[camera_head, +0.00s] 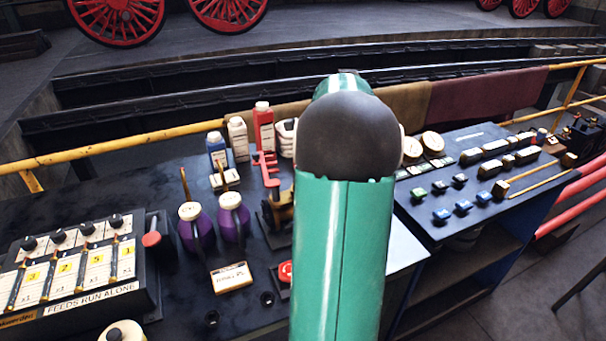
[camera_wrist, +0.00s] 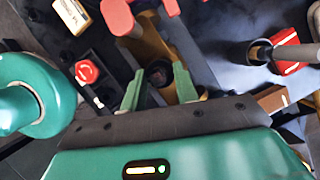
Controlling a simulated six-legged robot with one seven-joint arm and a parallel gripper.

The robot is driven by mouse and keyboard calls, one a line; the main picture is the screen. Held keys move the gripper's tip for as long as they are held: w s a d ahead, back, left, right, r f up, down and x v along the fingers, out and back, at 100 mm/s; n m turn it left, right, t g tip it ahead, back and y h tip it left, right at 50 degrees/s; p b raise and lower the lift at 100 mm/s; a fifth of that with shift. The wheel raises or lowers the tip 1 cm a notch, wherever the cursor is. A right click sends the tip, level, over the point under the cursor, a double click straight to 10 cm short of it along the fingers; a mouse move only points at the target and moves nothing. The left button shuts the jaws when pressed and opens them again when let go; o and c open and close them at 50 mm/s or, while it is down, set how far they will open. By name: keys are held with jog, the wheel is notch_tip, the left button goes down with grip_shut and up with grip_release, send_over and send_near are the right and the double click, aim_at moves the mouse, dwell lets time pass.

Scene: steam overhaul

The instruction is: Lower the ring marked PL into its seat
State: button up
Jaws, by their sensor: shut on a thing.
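In the wrist view, my gripper (camera_wrist: 159,69) shows as two green fingers on either side of a small dark round piece (camera_wrist: 158,76), which looks like the ring. No PL mark can be read on it. The fingertips are over a brown-gold body (camera_wrist: 152,45) with a red handle (camera_wrist: 118,16). The same red handle (camera_head: 266,165) and brass body (camera_head: 277,211) stand on the dark bench in the head view, just left of my arm. My arm hides the gripper there. I cannot make out the seat, or whether the ring touches it.
Purple oil cans (camera_head: 197,232), a cream box (camera_head: 231,277) and a red button (camera_head: 285,271) are left of my arm. Several bottles (camera_head: 238,138) stand behind. A switch panel (camera_head: 70,268) fills the left.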

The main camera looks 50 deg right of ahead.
jog(key=shift+f, duration=0.2)
jog(key=shift+f, duration=0.1)
jog(key=o, duration=1.3)
jog(key=shift+o, duration=0.2)
notch_tip(320, 180, up, 12)
jog(key=shift+r, duration=0.25)
dwell(0.6)
dwell(0.4)
